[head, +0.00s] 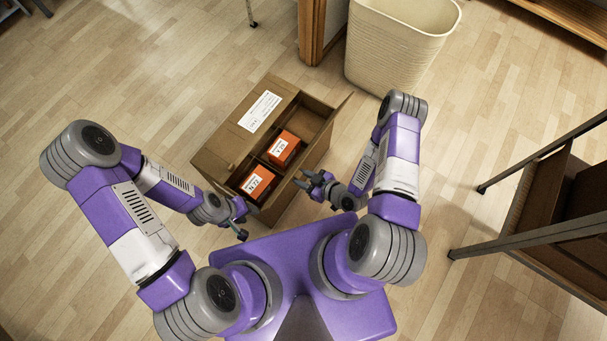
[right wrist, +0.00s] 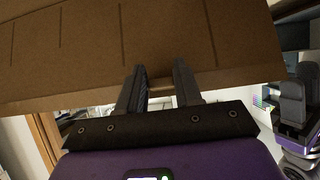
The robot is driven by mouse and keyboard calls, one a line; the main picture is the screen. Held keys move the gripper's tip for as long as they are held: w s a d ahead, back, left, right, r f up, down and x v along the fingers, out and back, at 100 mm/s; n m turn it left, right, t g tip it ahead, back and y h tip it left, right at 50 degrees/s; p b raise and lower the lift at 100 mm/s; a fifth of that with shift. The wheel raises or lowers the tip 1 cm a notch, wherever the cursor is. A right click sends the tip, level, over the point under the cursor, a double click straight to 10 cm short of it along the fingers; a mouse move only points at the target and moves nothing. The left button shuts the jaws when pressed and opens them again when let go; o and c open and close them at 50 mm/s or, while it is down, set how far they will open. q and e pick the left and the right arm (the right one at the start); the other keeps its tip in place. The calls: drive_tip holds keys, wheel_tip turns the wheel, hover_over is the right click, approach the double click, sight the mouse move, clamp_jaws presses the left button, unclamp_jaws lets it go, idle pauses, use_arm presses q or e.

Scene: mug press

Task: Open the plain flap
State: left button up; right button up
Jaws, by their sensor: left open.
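An open-topped brown cardboard box (head: 212,143) stands on the floor in front of me. The flap with a white label (head: 245,127) lies over its left part. The plain flap (head: 325,132) on the right side appears swung up and outward, leaving that part of the box uncovered. My right gripper (head: 319,178) is open just outside the box's right side; in the right wrist view its fingers (right wrist: 160,68) overlap the lower edge of a brown cardboard panel (right wrist: 200,40), contact unclear. My left gripper (head: 241,223) is open and empty by the box's near corner.
Two orange cartons, a nearer one (head: 258,182) and a farther one (head: 284,149), sit in the box's compartments. A cream bin (head: 395,45) stands behind the box at right, beside a wooden post (head: 311,30). Floor left is clear.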

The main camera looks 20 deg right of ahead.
drive_tip(key=shift+o, duration=1.2)
drive_tip(key=shift+s+f, duration=0.1)
drive_tip(key=shift+f, duration=0.2)
drive_tip(key=shift+o, duration=0.4)
drive_tip(key=shift+r, duration=0.1)
drive_tip(key=p+v, duration=0.2)
drive_tip(key=v, duration=0.5)
drive_tip(key=shift+d+r, duration=0.1)
drive_tip(key=shift+r, duration=0.05)
